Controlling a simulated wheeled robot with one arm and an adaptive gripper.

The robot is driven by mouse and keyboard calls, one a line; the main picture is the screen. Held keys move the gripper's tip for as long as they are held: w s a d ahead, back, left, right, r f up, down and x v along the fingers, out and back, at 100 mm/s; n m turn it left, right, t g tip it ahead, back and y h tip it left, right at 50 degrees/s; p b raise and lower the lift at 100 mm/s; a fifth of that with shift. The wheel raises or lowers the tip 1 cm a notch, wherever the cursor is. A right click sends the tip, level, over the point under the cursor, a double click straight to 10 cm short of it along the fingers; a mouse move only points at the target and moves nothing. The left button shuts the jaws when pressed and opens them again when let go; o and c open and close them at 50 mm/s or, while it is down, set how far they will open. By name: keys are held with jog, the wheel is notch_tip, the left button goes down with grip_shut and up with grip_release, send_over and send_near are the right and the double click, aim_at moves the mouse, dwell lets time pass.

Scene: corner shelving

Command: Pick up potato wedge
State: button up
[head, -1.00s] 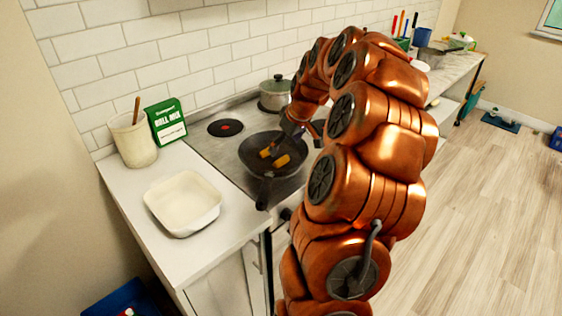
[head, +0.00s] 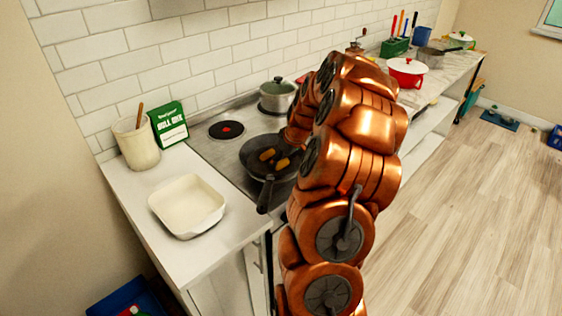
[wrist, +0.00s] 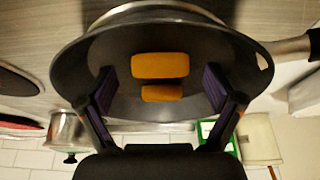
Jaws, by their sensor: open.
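Two orange-brown potato wedges lie in the dark frying pan (head: 254,168) on the hob, one (head: 267,154) left of the other (head: 283,163) in the head view. In the wrist view, the larger-looking wedge (wrist: 160,65) and the smaller-looking one (wrist: 162,93) show inside the pan (wrist: 160,30). My gripper (wrist: 160,88) is open, one finger to each side of the wedges, with a gap on both sides. Its height above them is hard to tell. In the head view my arm hides the gripper.
The pan's raised wall surrounds the wedges, and its handle (head: 266,194) points toward the front. A lidded pot (head: 277,97) stands behind the pan. A white dish (head: 187,205), a green box (head: 168,124) and a utensil crock (head: 136,145) stand on the left counter.

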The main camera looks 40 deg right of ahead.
jog(key=shift+f, duration=0.15)
jog(key=c, duration=1)
jog(key=shift+o, duration=0.2)
